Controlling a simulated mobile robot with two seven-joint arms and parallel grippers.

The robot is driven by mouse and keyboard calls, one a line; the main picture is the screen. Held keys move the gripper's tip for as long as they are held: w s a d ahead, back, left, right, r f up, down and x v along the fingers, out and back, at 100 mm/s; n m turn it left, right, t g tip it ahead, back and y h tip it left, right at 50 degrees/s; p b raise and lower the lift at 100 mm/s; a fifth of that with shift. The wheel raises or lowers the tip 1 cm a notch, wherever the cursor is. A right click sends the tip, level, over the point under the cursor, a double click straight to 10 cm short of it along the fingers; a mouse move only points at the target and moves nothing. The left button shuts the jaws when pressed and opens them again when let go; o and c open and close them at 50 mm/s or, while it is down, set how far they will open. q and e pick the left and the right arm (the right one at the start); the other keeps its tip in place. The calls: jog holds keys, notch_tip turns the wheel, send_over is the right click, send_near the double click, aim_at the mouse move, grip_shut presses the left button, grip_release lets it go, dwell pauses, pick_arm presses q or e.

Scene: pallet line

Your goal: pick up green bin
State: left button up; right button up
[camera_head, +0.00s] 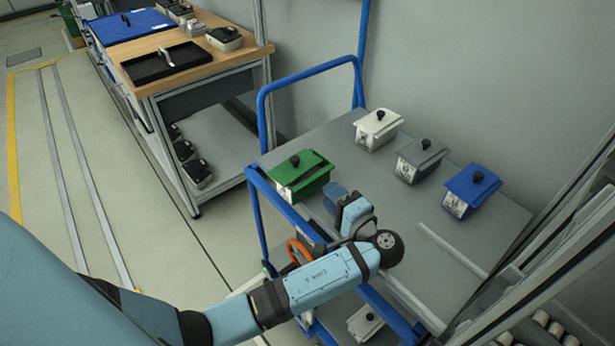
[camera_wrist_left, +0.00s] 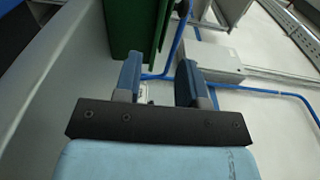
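The green bin (camera_head: 300,176), with a green lid and black knob, sits on the grey top of a blue-framed cart (camera_head: 395,225) at its left side. My left gripper (camera_head: 334,198) is just in front and to the right of the bin. In the left wrist view the gripper (camera_wrist_left: 160,76) is open, its two blue-grey fingers apart with nothing between them. The green bin (camera_wrist_left: 137,27) shows at the top there, close beyond the left finger; I cannot tell whether they touch. My right gripper is in neither view.
A white bin (camera_head: 377,129), a grey bin (camera_head: 421,160) and a blue bin (camera_head: 471,191) stand on the cart behind and right of the green one. A blue rail (camera_head: 310,78) rises at the cart's left end. A wooden workbench (camera_head: 190,62) stands at the upper left.

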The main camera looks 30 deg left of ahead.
aim_at(315, 180)
pick_arm(q)
jog(key=shift+a, duration=0.4)
jog(key=x, duration=0.5)
jog(key=shift+w+d+f, duration=0.1)
jog(key=shift+w+f, duration=0.1)
grip_shut()
